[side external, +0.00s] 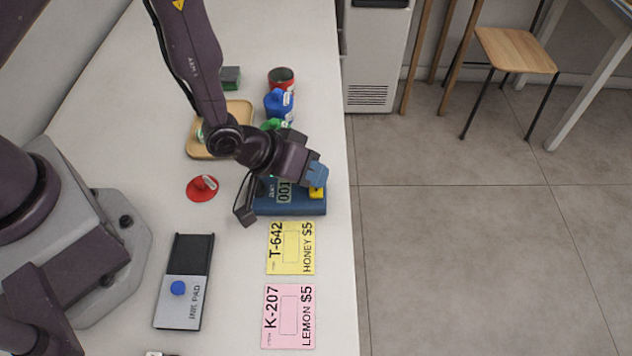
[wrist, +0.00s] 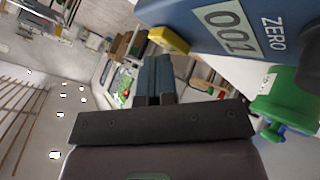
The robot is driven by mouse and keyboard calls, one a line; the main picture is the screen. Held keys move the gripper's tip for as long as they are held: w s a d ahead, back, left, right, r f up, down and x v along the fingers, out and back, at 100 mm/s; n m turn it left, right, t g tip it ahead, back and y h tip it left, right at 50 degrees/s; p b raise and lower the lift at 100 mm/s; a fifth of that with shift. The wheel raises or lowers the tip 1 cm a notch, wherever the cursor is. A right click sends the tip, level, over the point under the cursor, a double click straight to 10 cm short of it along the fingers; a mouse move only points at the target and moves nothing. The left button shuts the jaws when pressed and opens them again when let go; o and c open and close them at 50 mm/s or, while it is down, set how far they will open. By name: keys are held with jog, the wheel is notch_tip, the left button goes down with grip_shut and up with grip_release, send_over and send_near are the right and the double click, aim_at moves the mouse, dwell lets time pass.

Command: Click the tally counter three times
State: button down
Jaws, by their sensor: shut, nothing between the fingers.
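The tally counter (side external: 290,205) is a blue box near the counter's front edge, with a numeric display and a yellow button (side external: 317,193) at its right end. In the wrist view the tally counter (wrist: 205,20) shows 001 on its display, the word ZERO, and the yellow button (wrist: 168,40). My gripper (side external: 317,176) is shut and empty, its blue fingers just above the yellow button. In the wrist view the closed fingertips (wrist: 155,62) appear close beside the button. I cannot tell whether they touch it. My arm hides part of the counter's back.
A yellow card (side external: 291,262) and a pink card (side external: 289,335) lie in front. An ink pad (side external: 184,300), a red lid-like piece (side external: 202,188) and a wooden tray (side external: 240,112) are left. Blue (side external: 279,108) and red (side external: 281,77) containers stand behind. The counter edge is close right.

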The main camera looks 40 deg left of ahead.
jog(key=shift+r, duration=0.85)
jog(key=shift+r, duration=2.5)
dwell(0.6)
notch_tip(320, 180, up, 4)
jog(key=shift+f, duration=0.1)
dwell(0.3)
jog(key=shift+f, duration=0.1)
jog(key=shift+f, duration=4.3)
